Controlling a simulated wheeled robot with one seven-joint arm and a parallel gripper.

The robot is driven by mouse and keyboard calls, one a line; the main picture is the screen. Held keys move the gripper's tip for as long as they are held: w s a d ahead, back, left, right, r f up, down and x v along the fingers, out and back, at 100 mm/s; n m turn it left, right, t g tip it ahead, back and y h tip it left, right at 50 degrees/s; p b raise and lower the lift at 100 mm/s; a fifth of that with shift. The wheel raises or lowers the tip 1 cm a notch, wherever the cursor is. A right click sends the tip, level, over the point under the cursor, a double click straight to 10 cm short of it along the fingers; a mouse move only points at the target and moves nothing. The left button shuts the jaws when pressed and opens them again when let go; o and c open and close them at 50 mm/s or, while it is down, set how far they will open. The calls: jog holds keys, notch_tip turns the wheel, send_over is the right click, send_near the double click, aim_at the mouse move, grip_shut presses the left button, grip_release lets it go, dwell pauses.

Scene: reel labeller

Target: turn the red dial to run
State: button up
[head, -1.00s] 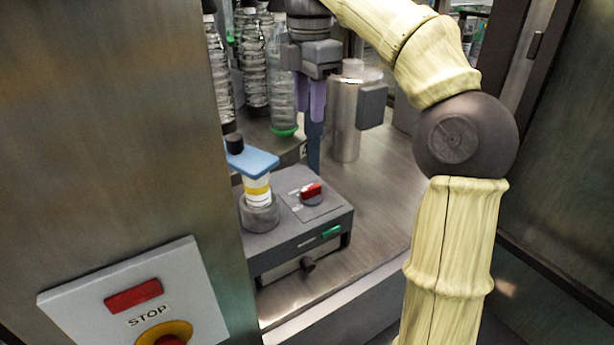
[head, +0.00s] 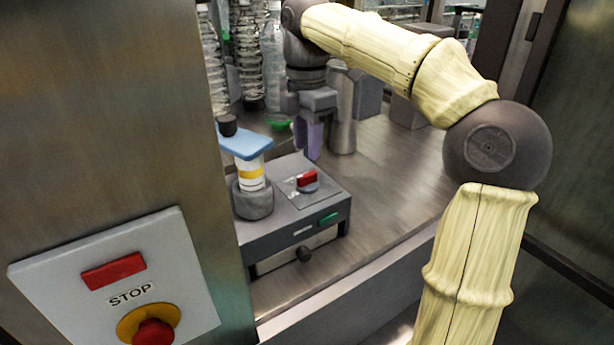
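The red dial (head: 307,179) sits on a pale plate on top of a dark grey machine box (head: 290,232), right of the middle of its top. Its setting marks are too small to read. My gripper (head: 308,155) points down with purple fingers just behind the dial in the picture, apart from it as far as I can tell. The fingers overlap in this view, so the gap between them is not clear. Nothing shows held in them.
A white bottle with a yellow band (head: 251,175) stands in a grey holder under a blue plate (head: 246,142). A green button (head: 327,219) is on the box front. A STOP panel (head: 115,285) is at left. Clear bottles (head: 246,60) and a metal cylinder (head: 343,130) stand behind.

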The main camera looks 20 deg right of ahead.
aim_at(307, 174)
notch_tip(307, 174, down, 7)
jog(key=shift+r+b, duration=0.1)
jog(key=shift+b, duration=0.6)
grip_shut()
